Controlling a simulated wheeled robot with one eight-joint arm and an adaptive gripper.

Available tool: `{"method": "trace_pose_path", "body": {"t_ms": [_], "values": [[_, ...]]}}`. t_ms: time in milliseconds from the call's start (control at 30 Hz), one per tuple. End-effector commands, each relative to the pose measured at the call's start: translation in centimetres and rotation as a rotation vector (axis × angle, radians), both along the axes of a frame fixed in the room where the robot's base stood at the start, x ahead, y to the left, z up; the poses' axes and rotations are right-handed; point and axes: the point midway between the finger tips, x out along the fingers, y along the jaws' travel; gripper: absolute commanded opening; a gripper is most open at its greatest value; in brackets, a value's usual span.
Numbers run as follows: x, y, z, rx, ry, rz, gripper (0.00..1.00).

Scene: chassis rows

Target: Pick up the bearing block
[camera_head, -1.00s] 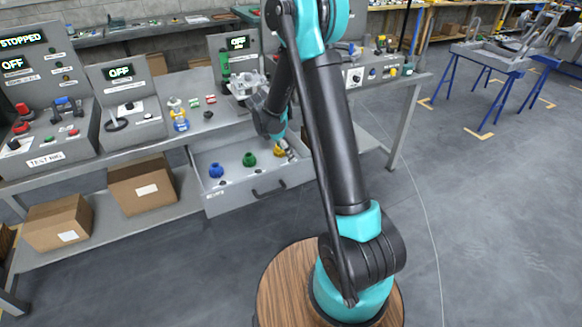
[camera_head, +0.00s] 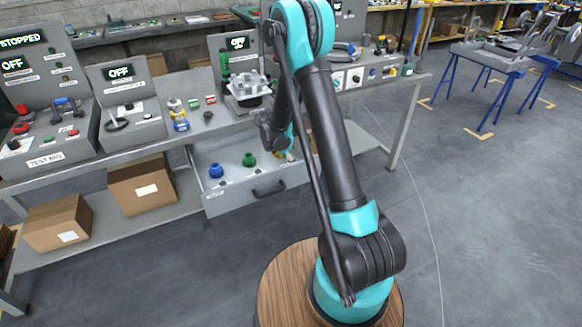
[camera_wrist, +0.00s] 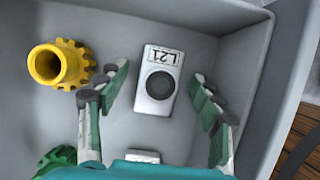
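In the wrist view a pale grey bearing block (camera_wrist: 158,80) with a dark round bore and an "L21" label lies on the drawer floor. My gripper (camera_wrist: 160,74) is open, with one finger to each side of the block and visible gaps between. I cannot tell its height above the block. Part of another light block (camera_wrist: 143,156) shows at the bottom edge. In the head view my arm hides the block and most of the gripper.
The open drawer (camera_head: 238,199) has walls around the block. A yellow gear (camera_wrist: 60,65) lies left of it and a green gear (camera_wrist: 58,158) lower left. A blue part (camera_head: 216,170) sits farther left in the drawer. The bench top (camera_head: 190,133) stands above.

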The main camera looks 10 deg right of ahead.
Motion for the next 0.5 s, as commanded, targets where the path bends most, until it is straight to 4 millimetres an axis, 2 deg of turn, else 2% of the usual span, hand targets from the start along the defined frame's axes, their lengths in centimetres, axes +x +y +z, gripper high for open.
{"method": "trace_pose_path", "body": {"t_ms": [67, 500], "values": [[0.00, 0.00, 0.01, 0.000, 0.000, 0.000, 0.57], [0.00, 0.01, 0.03, 0.000, 0.000, 0.000, 0.02]]}}
